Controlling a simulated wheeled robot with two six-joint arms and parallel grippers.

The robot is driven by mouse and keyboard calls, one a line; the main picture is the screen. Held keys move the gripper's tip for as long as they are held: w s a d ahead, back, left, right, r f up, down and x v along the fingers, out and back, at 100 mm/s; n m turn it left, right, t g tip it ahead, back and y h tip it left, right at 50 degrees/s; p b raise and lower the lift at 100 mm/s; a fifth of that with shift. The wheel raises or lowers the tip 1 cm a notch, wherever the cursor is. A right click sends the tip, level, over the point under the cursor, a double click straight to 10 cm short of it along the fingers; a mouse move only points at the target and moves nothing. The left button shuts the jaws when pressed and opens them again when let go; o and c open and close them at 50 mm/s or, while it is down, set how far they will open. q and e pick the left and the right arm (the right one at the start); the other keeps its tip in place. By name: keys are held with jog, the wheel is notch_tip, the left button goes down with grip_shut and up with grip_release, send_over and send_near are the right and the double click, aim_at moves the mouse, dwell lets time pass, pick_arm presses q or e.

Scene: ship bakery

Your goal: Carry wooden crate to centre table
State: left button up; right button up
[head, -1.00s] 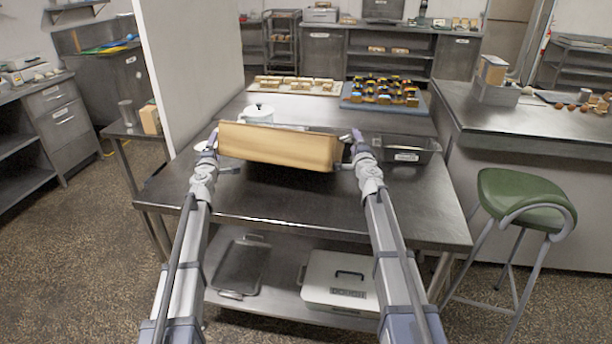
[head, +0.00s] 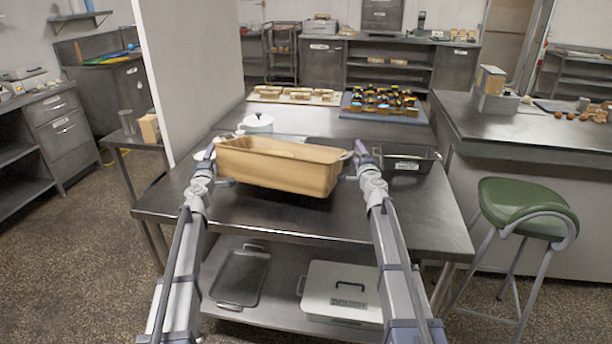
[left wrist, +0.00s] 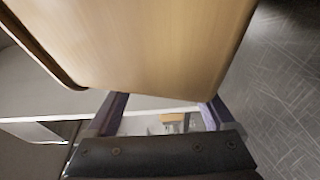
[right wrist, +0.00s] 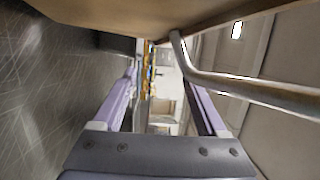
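The long tan wooden crate (head: 275,170) is between my two grippers, tilted above the steel table (head: 420,215). Its open top and part of its inside show. My left gripper (head: 212,158) is at its left end and my right gripper (head: 360,157) at its right end, both apparently gripping the end handles. In the left wrist view the crate (left wrist: 150,45) fills the top and hides the fingertips. In the right wrist view a metal handle (right wrist: 240,88) runs past the fingers, which stand apart; the exact contact is unclear.
Behind the crate are a white lidded pot (head: 258,123), a pale board of loaves (head: 293,96), a blue tray of small cakes (head: 385,104) and a dark tray (head: 408,158) at right. A green stool (head: 520,205) stands right. The table's front is bare.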

pick_arm(q)
jog(key=shift+o, duration=1)
jog(key=shift+a+r, duration=0.1)
pick_arm(e)
jog(key=shift+o, duration=0.3)
jog(key=shift+s+r, duration=0.1)
jog(key=o, duration=0.3)
jog(key=shift+d, duration=0.15)
jog(key=shift+o, duration=0.2)
pick_arm(q)
jog(key=shift+s, duration=0.1)
jog(key=s, duration=1.1)
jog(key=shift+s, duration=0.4)
pick_arm(e)
jog(key=s, duration=1.2)
jog(key=shift+s, duration=0.1)
